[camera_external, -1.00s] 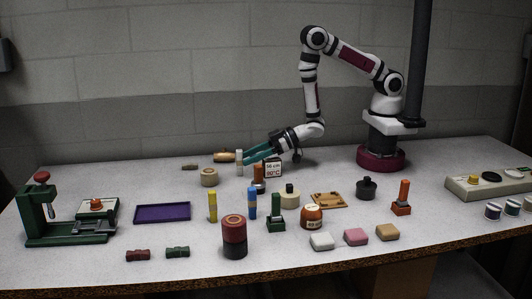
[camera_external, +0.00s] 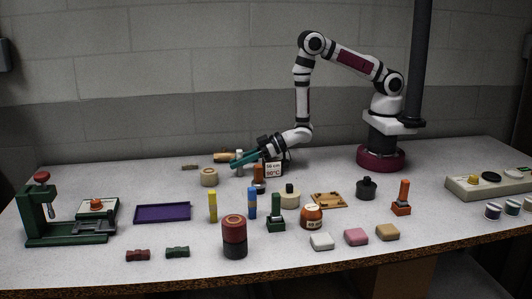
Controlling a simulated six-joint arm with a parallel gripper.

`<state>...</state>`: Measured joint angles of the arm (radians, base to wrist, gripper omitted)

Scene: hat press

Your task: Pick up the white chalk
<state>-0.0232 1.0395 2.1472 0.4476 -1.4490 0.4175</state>
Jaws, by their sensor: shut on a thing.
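The white chalk (camera_external: 239,154) stands upright at the back of the table, left of centre. My gripper (camera_external: 236,163) reaches in from the right with its teal fingers nearly level. The fingers are shut on the chalk and hide its middle; a little of it shows above and below them. I cannot tell whether its foot still touches the table.
A wooden round block (camera_external: 209,177) stands just left of the chalk, and a tan roll (camera_external: 225,156) lies behind it. A label sign (camera_external: 274,169) and an orange-handled stamp (camera_external: 259,176) stand close on the right. A yellow stick (camera_external: 212,206) stands in front, near a purple tray (camera_external: 162,213).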

